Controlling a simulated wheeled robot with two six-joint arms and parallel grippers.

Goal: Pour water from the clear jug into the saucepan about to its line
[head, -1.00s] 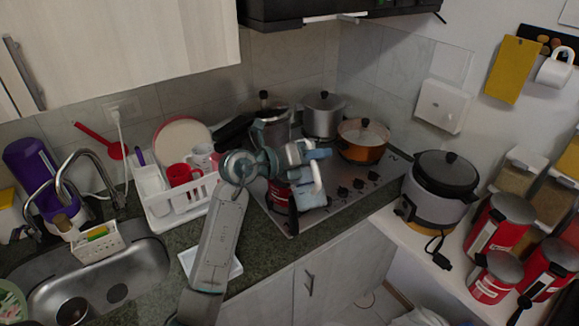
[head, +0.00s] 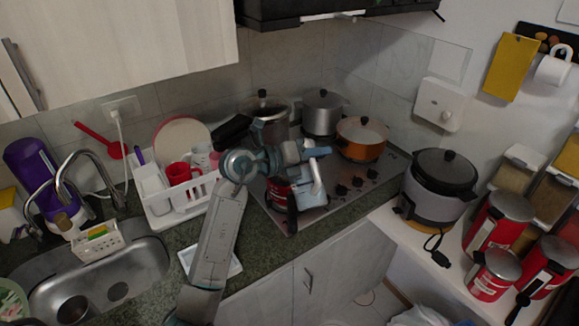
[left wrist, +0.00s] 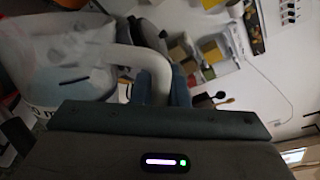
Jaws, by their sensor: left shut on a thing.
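The clear jug (head: 306,192) is pale and see-through, with a white handle. My left gripper (head: 313,154) is shut on that handle and holds the jug over the front left of the hob. In the left wrist view the jug (left wrist: 70,62) fills the upper left, with its white handle (left wrist: 150,62) curving towards the gripper. The jug looks tilted; I cannot make out a water stream. My right gripper is not in view.
Behind on the hob (head: 345,200) stand an orange pot (head: 361,140), a lidded steel pot (head: 322,115) and another tall pot (head: 266,115). A dish rack (head: 180,200) is at left. A rice cooker (head: 440,185) and red canisters (head: 500,225) are at right.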

